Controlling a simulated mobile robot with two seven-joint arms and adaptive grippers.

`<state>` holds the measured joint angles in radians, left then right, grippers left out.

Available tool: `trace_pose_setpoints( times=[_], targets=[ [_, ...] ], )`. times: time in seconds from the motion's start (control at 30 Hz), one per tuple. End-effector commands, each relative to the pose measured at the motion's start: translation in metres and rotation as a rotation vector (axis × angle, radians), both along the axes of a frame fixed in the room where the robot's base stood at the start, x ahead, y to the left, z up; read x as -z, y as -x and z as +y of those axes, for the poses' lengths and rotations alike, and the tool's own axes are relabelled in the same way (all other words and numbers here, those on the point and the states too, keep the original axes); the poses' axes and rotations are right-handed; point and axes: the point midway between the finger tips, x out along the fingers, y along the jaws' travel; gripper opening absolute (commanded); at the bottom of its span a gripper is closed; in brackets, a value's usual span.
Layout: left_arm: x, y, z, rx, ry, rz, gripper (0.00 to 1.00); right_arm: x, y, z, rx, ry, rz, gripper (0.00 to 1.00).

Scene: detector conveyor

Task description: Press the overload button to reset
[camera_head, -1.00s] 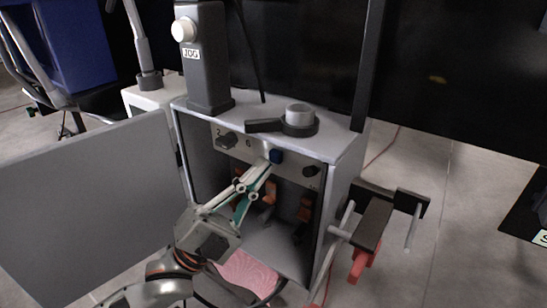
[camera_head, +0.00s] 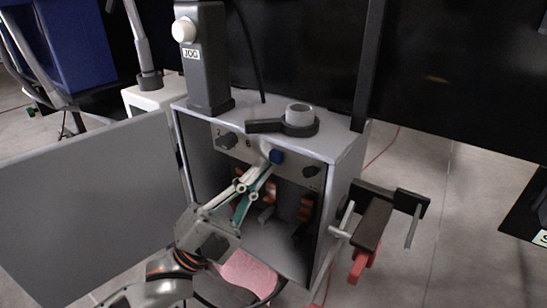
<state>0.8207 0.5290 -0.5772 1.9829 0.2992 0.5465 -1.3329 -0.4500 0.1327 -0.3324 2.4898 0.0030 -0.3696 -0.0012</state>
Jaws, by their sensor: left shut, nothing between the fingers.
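A blue button (camera_head: 277,157) sits on the light panel (camera_head: 240,148) inside the open grey cabinet (camera_head: 345,165). A dark knob (camera_head: 227,140) is to its left on the panel and another dark knob (camera_head: 311,171) to its right. No readable label marks a button as overload. My left gripper (camera_head: 268,164) is shut and empty, its fingertips right at the blue button's lower left. I cannot tell whether they touch it. My right gripper is not in view.
The cabinet's open door (camera_head: 90,205) stands at left. A JOG post (camera_head: 205,60) and a grey ring with a dark handle (camera_head: 298,118) stand on top. A clamp-like bracket with a red part (camera_head: 362,265) juts out at right. A pink cloth (camera_head: 248,273) lies below.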

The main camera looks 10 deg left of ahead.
Motion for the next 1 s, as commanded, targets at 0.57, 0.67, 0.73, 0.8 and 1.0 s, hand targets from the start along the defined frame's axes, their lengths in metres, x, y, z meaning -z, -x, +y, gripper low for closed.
trace_pose_setpoints(
  times=[0.57, 0.67, 0.73, 0.8, 1.0],
  targets=[
    [-0.0014, -0.0053, -0.0021, 0.0, 0.001, -0.002, 0.0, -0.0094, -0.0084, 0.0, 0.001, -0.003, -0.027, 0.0],
    [-0.001, -0.0078, -0.003, -0.001, 0.0, -0.001, 0.0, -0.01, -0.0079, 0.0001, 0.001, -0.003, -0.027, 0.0],
    [-0.0005, -0.008, -0.0032, -0.001, -0.001, -0.001, 0.0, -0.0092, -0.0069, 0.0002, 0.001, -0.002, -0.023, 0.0],
    [-0.0001, -0.0079, -0.0031, -0.001, -0.001, -0.001, 0.0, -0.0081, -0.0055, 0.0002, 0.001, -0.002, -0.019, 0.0],
    [0.0, -0.008, -0.0033, 0.0, 0.0, 0.0, 0.0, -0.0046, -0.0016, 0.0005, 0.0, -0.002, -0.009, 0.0]
  ],
)
